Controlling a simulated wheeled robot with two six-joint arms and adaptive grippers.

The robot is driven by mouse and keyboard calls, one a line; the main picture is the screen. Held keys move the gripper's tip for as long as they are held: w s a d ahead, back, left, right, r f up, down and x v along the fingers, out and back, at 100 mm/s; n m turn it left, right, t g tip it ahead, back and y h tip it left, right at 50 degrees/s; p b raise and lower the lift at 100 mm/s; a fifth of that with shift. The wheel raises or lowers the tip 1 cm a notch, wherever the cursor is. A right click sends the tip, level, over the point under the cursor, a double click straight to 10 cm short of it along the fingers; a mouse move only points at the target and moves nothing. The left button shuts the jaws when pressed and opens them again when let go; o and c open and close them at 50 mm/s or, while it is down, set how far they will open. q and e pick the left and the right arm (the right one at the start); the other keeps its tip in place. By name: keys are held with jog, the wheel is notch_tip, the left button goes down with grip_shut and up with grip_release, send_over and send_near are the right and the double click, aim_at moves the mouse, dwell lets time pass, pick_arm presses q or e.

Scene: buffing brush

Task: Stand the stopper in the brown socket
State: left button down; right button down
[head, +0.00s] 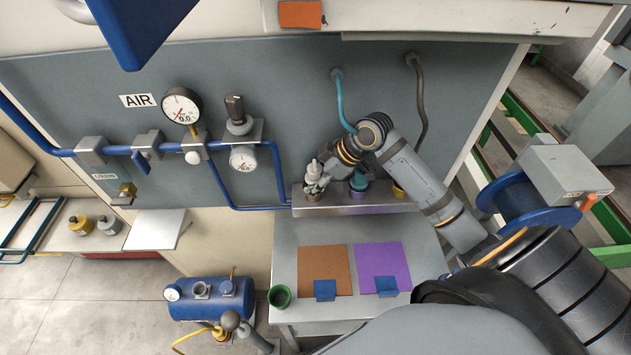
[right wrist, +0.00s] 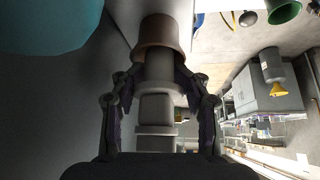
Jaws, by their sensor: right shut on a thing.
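The grey stopper (head: 313,171) is upright at the left end of the metal shelf, and it fills the middle of the right wrist view (right wrist: 155,107). My right gripper (head: 322,180) is shut on it, with one finger on each side (right wrist: 160,85). The brown socket (head: 311,188) is directly below the stopper and partly hidden by the gripper. In the right wrist view the brown socket (right wrist: 160,32) lies just beyond the fingertips, in line with the stopper. The stopper's end meets its mouth; I cannot tell how deep it sits. My left gripper is not in view.
A teal socket (head: 358,183) and a yellow socket (head: 398,191) stand farther right on the shelf (head: 350,208). Gauges and blue pipe (head: 225,150) are on the panel to the left. A table below holds a brown mat (head: 325,267) and a purple mat (head: 383,262); a green cup (head: 279,297) is beside them.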

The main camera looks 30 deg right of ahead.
aim_at(321, 176)
jog(key=shift+s+f, duration=0.25)
jog(key=shift+f, duration=0.85)
jog(key=c, duration=1)
grip_release()
jog(key=shift+c, duration=0.2)
jog(key=o, duration=0.7)
jog(key=shift+w+a, duration=0.15)
jog(key=shift+w, duration=0.15)
jog(key=shift+c, duration=0.2)
jog(key=shift+r, duration=0.1)
jog(key=v, duration=0.6)
jog(key=shift+w+d, duration=0.15)
jog(key=shift+d, duration=0.1)
jog(key=shift+s+a+r, duration=0.1)
jog(key=shift+s+r, duration=0.05)
jog(key=shift+r, duration=0.25)
jog(key=shift+s+a+r, duration=0.1)
jog(key=shift+a+r, duration=0.05)
jog(key=shift+r, duration=0.3)
